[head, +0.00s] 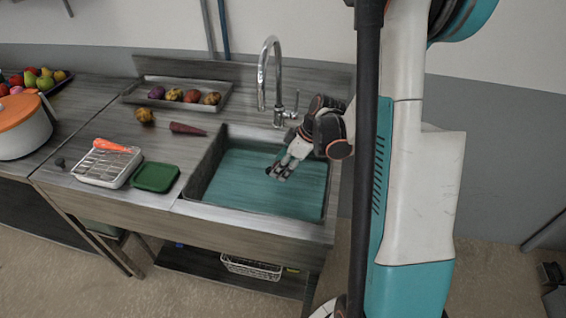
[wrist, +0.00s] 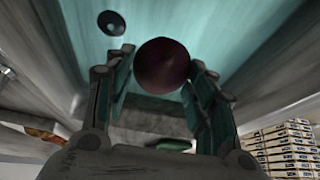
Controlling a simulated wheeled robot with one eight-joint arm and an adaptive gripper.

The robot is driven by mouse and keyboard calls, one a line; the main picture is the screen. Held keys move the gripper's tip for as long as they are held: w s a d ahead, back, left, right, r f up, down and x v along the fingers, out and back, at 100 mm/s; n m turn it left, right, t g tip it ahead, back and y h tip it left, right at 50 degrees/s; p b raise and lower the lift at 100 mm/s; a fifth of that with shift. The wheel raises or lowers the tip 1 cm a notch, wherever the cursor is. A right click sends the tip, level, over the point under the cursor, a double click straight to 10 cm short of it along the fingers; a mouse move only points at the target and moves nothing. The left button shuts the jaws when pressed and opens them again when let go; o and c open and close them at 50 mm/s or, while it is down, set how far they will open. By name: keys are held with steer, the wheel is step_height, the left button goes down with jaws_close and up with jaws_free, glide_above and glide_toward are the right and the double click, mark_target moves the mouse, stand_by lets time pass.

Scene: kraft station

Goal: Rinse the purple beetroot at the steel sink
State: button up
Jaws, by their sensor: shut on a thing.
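The purple beetroot (wrist: 162,64) is a dark, round thing between my gripper's fingers in the wrist view. My gripper (head: 279,170) is shut on it and reaches down into the steel sink (head: 208,160). In the wrist view, my gripper (wrist: 160,75) has a finger on each side of the beetroot, with the teal sink floor (wrist: 235,25) and a dark drain (wrist: 111,23) beyond. In the head view the fingers hide the beetroot. The chrome tap (head: 262,78) stands at the back of the sink, with its spout near my wrist. I cannot tell whether water runs.
A white pot (head: 22,138) stands far left.

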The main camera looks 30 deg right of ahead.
steer(key=shift+f+b, duration=2.7)
steer(key=shift+f, duration=1.95)
steer(key=shift+s+a+f+b, duration=0.35)
steer(key=shift+f+b, duration=0.25)
steer(key=shift+b, duration=0.2)
steer(key=shift+w+d+r+p, duration=0.1)
steer(key=shift+d+r+p, duration=0.1)
steer(key=shift+r+p, duration=0.25)
steer(key=shift+w+d+r+p, duration=0.1)
steer(key=shift+d+r+p, duration=0.05)
steer(key=shift+r+p, duration=0.3)
steer(key=shift+w+r+p, duration=0.15)
steer(key=shift+r+p, duration=1.6)
steer(key=shift+r, duration=1)
steer(key=shift+r+p, duration=3.5)
steer(key=shift+r, duration=1.9)
